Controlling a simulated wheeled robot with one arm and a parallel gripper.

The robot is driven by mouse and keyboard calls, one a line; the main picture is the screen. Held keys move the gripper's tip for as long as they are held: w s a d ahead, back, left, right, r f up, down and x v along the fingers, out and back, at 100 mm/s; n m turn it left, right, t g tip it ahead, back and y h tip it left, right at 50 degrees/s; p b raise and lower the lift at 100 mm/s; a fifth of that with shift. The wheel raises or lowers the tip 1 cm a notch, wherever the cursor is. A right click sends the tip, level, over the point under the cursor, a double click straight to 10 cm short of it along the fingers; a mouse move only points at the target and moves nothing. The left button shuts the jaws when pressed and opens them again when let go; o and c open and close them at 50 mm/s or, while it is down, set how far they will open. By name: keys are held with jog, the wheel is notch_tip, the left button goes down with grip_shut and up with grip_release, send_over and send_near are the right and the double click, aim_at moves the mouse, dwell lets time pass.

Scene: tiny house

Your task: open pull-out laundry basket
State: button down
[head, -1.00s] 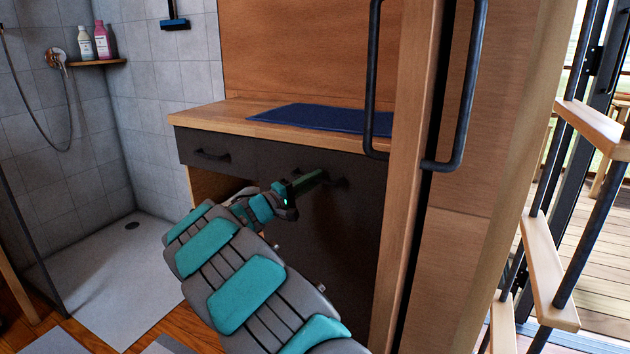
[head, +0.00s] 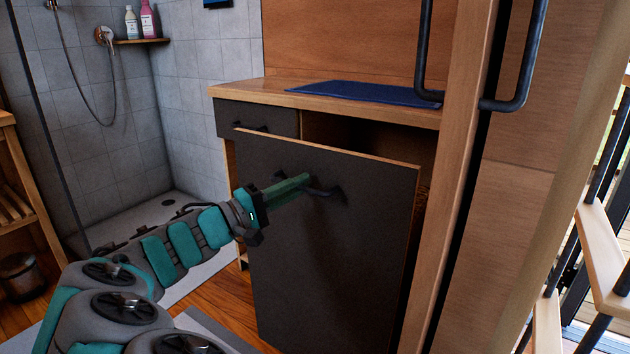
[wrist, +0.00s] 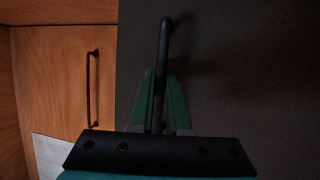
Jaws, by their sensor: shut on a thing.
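The pull-out laundry basket has a dark grey front panel (head: 310,250) with a thin wooden top edge. The panel stands out from the cabinet, with a dark gap (head: 370,138) behind its top. Its black bar handle (head: 325,192) is near the top of the panel. My gripper (head: 300,184) has green fingers shut on this handle. In the wrist view my gripper (wrist: 161,95) has one finger on each side of the black handle (wrist: 164,50), against the dark panel (wrist: 250,70). The basket's inside is hidden behind the panel.
A small closed drawer (head: 257,119) sits left of the opening under a wooden counter (head: 275,92) with a blue mat (head: 365,93). A tall wooden cabinet (head: 460,180) with black handles stands close on the right. The shower floor (head: 130,222) is at left.

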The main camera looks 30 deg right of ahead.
jog(key=shift+s+a+f, duration=0.1)
jog(key=shift+s+a, duration=0.45)
jog(key=shift+a, duration=0.4)
jog(key=shift+s+a, duration=0.55)
jog(key=shift+a, duration=0.35)
jog(key=c, duration=0.9)
grip_release()
jog(key=shift+a, duration=0.15)
jog(key=v, duration=0.7)
jog(key=shift+a, duration=0.3)
jog(key=shift+d, duration=0.1)
